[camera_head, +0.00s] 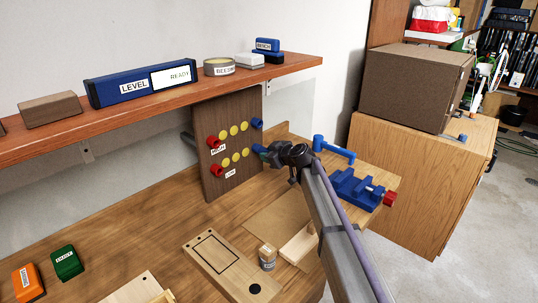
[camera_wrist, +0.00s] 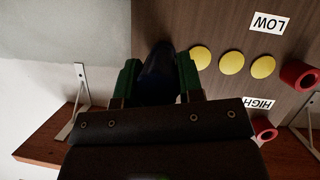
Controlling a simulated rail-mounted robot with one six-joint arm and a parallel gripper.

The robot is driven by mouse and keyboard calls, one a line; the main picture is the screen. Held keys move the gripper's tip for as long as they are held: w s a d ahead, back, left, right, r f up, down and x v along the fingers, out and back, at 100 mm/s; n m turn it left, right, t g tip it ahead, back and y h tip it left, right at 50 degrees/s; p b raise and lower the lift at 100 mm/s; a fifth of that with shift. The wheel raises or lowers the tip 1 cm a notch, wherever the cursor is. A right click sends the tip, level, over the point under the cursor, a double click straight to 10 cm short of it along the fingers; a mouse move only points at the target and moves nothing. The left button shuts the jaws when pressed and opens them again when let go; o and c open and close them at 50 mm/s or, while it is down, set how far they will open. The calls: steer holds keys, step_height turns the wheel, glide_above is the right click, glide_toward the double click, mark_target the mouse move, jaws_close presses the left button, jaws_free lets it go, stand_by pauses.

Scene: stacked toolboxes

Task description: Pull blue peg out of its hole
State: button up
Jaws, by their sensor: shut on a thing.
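An upright brown pegboard (camera_head: 231,110) holds two rows of pegs, labelled HIGH and LOW. Each row has a red peg at the left, yellow ones in the middle and a blue one at the right. My gripper (camera_head: 266,151) is at the right end of the lower row, at the lower blue peg (camera_head: 258,148). In the wrist view its green fingers (camera_wrist: 158,74) are shut on a dark blue, shadowed peg (camera_wrist: 157,72). How deep this peg sits in its hole is hidden. The upper blue peg (camera_head: 257,123) stands free.
A shelf (camera_head: 170,98) runs above the board, carrying a blue level (camera_head: 139,82) and small boxes. A blue vise (camera_head: 356,187) stands on the bench to the right. A wooden block with a black disc (camera_head: 222,265) lies in front.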

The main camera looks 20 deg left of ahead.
steer(key=shift+c, duration=1.1)
steer(key=shift+s+d, duration=0.3)
steer(key=shift+d, duration=0.4)
steer(key=shift+s+d, duration=0.25)
steer(key=shift+d, duration=0.45)
steer(key=shift+s+d, duration=0.3)
steer(key=shift+d, duration=0.4)
steer(key=d, duration=0.2)
steer(key=s+d, duration=0.1)
steer(key=shift+s+d, duration=0.2)
steer(key=shift+d, duration=0.15)
step_height(320, 180, up, 2)
steer(key=shift+r+p, duration=0.2)
steer(key=shift+p, duration=1.05)
